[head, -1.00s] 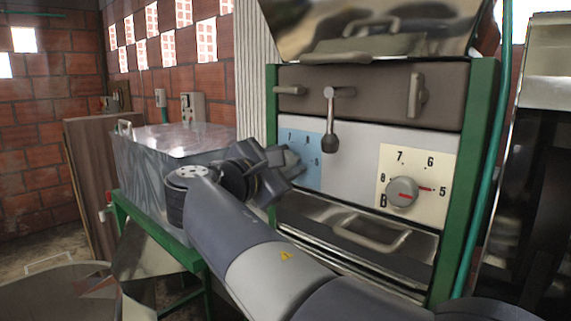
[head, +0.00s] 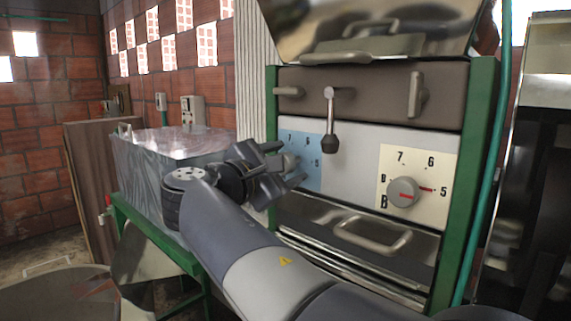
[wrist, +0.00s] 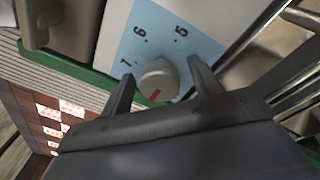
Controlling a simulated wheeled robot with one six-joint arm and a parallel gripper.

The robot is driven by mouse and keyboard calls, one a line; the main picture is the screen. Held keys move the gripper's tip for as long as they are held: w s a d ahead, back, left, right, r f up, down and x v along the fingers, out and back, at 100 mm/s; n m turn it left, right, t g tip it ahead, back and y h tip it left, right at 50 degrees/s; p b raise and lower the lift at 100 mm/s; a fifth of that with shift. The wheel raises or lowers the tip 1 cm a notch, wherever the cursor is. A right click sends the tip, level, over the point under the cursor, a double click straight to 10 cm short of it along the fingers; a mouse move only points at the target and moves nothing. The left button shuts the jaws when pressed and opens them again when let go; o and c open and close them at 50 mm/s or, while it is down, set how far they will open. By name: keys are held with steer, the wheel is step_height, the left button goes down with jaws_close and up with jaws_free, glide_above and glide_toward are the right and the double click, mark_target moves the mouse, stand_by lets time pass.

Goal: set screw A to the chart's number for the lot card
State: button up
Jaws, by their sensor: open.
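Screw A, a grey round knob (wrist: 158,82) with a red mark, sits on a blue dial plate (wrist: 140,35) with the numbers 5, 6 and 7 showing. In the wrist view my gripper (wrist: 160,85) is open, with one finger on each side of the knob. I cannot tell whether the fingers touch it. In the head view my gripper (head: 285,165) is at the blue plate (head: 308,148) and partly hides the dial. The knob's red mark points away from the visible numbers, towards my gripper's palm. I see no lot card or chart clearly.
Screw B, a grey knob (head: 403,192) on a cream plate (head: 438,165), is to the right, its red pointer near 5. A black-ended lever (head: 330,120) hangs between the dials. A handled tray (head: 372,237) lies below.

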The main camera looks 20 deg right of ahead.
steer(key=b+v, duration=0.1)
steer(key=v, duration=0.9)
steer(key=shift+a, duration=0.15)
steer(key=shift+s, duration=0.1)
steer(key=p+x, duration=0.1)
steer(key=x, duration=0.9)
steer(key=shift+d, duration=0.35)
steer(key=shift+w+r+p, duration=0.1)
steer(key=shift+w+p, duration=0.15)
steer(key=shift+p, duration=0.1)
steer(key=shift+n, duration=0.4)
